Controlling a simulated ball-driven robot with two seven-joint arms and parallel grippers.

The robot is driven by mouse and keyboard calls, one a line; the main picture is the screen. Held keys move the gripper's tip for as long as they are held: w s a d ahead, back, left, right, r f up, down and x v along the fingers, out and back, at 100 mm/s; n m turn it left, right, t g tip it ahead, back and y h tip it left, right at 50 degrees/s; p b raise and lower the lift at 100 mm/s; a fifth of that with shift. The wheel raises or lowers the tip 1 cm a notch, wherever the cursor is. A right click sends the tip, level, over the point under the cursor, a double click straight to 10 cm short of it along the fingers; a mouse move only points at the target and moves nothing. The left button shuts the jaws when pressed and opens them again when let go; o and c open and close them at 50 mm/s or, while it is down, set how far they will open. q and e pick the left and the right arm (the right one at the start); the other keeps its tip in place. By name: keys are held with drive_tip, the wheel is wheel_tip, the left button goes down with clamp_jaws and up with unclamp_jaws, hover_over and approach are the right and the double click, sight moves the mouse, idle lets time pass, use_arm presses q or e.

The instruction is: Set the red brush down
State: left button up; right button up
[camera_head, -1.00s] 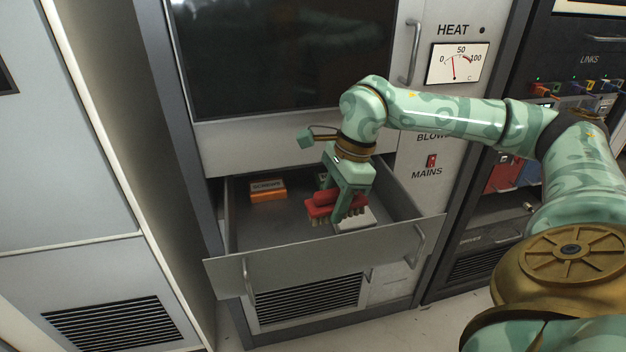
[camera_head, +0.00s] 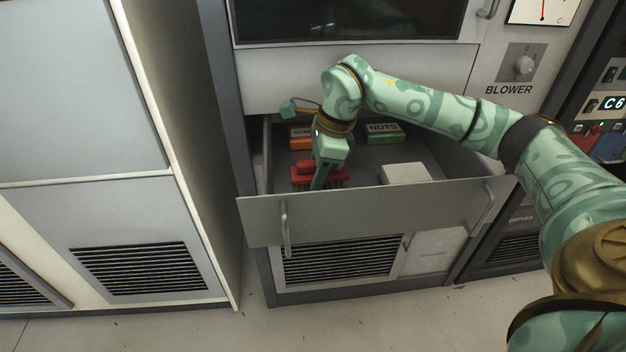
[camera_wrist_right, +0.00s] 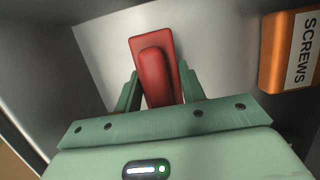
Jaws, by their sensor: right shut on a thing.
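The red brush (camera_head: 301,178) is in the left part of the open drawer (camera_head: 360,208), behind its front panel. It also shows in the right wrist view (camera_wrist_right: 155,70), with a red back and a raised rounded grip. My right gripper (camera_head: 319,183) points down into the drawer and is shut on the brush, one finger on each side of the grip. The front panel is close in front of the brush, and I cannot tell whether the bristles touch the drawer floor. My left gripper is not in view.
An orange SCREWS box (camera_head: 301,142) and a green NUTS box (camera_head: 384,133) sit at the back of the drawer. A white block (camera_head: 405,174) lies at the right. Drawer floor is bare between the brush and the white block. A handle (camera_head: 286,230) sticks out in front.

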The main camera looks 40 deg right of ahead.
drive_tip(key=shift+x, duration=0.85)
drive_tip(key=shift+d+r, duration=0.2)
drive_tip(key=o, duration=0.9)
drive_tip(key=shift+f, duration=0.15)
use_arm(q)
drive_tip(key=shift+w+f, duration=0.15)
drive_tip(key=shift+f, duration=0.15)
use_arm(e)
drive_tip(key=shift+o, duration=0.2)
use_arm(q)
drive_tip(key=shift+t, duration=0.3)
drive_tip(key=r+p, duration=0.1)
drive_tip(key=p, duration=0.1)
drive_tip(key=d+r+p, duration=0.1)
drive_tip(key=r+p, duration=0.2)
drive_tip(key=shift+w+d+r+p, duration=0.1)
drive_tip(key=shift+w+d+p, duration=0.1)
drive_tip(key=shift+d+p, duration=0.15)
use_arm(e)
drive_tip(key=v, duration=1.2)
drive_tip(key=shift+s, duration=0.1)
